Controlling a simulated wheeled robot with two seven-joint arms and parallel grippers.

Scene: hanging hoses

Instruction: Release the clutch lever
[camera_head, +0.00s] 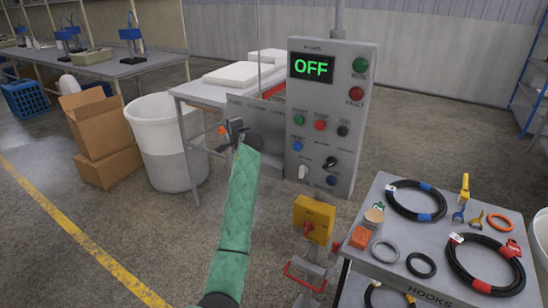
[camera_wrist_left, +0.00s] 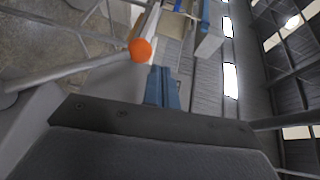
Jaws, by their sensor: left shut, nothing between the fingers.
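The lever shows in the left wrist view as a grey rod (camera_wrist_left: 75,69) ending in an orange ball knob (camera_wrist_left: 140,50). In the head view the orange knob (camera_head: 222,130) is small, just left of my left gripper (camera_head: 237,127). My left gripper also shows in the left wrist view (camera_wrist_left: 162,72), with its blue-grey fingers shut and empty. The knob appears just left of the fingertips there; I cannot tell whether they touch. My green-sleeved left arm and gripper hide part of the lever's mount in the head view. My right gripper is not in view.
A grey control panel (camera_head: 337,110) reading OFF stands right of my left gripper. A yellow switch box (camera_head: 314,215) and a red handle (camera_head: 305,276) are lower. A hose table (camera_head: 395,235) is at right. A white bin (camera_head: 165,140) and cardboard boxes (camera_head: 97,130) stand left.

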